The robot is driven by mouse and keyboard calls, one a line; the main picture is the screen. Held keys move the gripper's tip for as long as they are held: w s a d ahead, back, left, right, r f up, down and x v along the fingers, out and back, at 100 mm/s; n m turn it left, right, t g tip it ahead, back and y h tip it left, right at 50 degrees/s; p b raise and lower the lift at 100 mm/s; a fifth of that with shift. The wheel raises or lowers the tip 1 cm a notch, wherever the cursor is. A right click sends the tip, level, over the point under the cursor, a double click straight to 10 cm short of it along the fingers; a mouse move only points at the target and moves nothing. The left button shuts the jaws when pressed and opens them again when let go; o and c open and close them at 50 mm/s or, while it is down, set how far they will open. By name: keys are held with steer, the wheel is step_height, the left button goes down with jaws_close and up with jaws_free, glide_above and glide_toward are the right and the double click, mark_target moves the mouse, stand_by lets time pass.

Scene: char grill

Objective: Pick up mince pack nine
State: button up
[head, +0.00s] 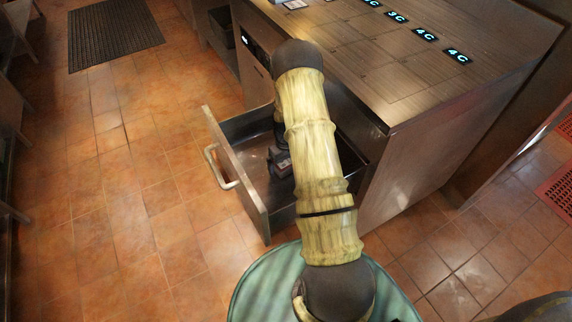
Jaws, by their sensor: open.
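My arm reaches down over an open metal drawer (233,160) under the counter. My gripper (281,166) is inside the drawer, low over its dark floor, and is open. Only part of it shows beside my arm. I cannot make out any mince pack in this view. Much of the drawer's right side is hidden behind my arm, and I cannot tell whether anything is between the fingers.
The drawer's handle (220,168) juts out to the left. A dark floor mat (113,38) lies on the open tiled floor. Red grating (560,185) is at the right.

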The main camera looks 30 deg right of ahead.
steer(key=shift+f, duration=0.2)
steer(key=shift+c, duration=0.2)
steer(key=c, duration=1)
steer(key=shift+r, duration=0.15)
step_height(320, 180, up, 10)
steer(key=shift+f+p, duration=0.1)
steer(key=shift+p, duration=0.55)
